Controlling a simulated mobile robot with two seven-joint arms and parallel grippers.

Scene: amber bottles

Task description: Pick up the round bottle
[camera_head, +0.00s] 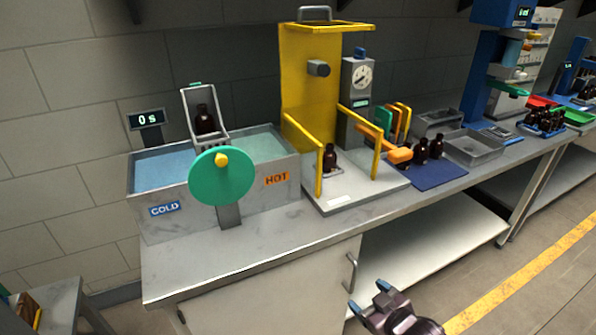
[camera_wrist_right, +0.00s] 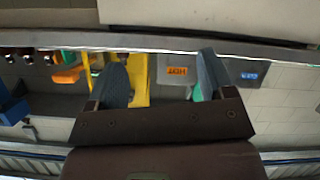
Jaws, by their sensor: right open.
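Several amber bottles stand on the bench in the head view. One bottle (camera_head: 204,121) sits in a wire basket above the water bath, and another bottle (camera_head: 330,157) stands on the yellow-framed station. I cannot tell for certain which is the round one. My right gripper (camera_head: 369,297) is open and empty, in front of the bench and apart from every bottle. Its two fingers also show in the wrist view (camera_wrist_right: 160,62). My left gripper is not in view.
The water bath (camera_head: 143,210) with a green wheel (camera_head: 220,178) stands at left. Grey trays (camera_head: 475,150) and a group of bottles (camera_head: 545,121) stand farther right. The front bench strip (camera_head: 260,245) is clear.

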